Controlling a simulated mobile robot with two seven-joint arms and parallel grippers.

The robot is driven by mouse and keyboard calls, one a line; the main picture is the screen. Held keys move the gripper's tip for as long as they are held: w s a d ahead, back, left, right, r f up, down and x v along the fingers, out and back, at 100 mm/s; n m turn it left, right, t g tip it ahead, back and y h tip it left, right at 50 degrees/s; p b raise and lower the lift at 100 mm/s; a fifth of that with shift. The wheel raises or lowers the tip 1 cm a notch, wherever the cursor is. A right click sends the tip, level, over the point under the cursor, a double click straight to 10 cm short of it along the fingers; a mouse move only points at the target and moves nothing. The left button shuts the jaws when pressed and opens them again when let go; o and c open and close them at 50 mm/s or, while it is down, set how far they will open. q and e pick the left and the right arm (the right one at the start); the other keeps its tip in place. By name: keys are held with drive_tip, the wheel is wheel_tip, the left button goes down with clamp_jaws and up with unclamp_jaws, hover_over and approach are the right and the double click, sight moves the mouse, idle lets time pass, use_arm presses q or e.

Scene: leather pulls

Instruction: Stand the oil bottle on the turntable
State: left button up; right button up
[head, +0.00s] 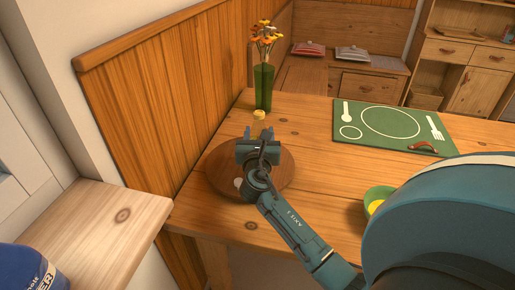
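The oil bottle (258,117) shows as a small yellow top and neck just beyond my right gripper (258,136). The gripper and wrist hide its lower part. The neck looks upright between the fingers, but I cannot tell whether they press on it. The turntable (218,167) is a round brown wooden disc near the table's left end, behind and below the gripper in the picture. I cannot see whether the bottle's base touches the turntable or the table. My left gripper is out of view.
A green vase of flowers (263,87) stands just behind the bottle. A green place mat (390,128) with a red-brown handle (423,147) lies right. A green bowl (375,196) with something yellow sits near my arm. Wooden panelling (165,90) borders the left. The table middle is clear.

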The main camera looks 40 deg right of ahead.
drive_tip(key=shift+f+b, duration=0.5)
drive_tip(key=shift+f, duration=1.2)
drive_tip(key=shift+f, duration=0.1)
drive_tip(key=o, duration=1.2)
drive_tip(key=v, duration=1.2)
drive_tip(key=shift+a, duration=0.1)
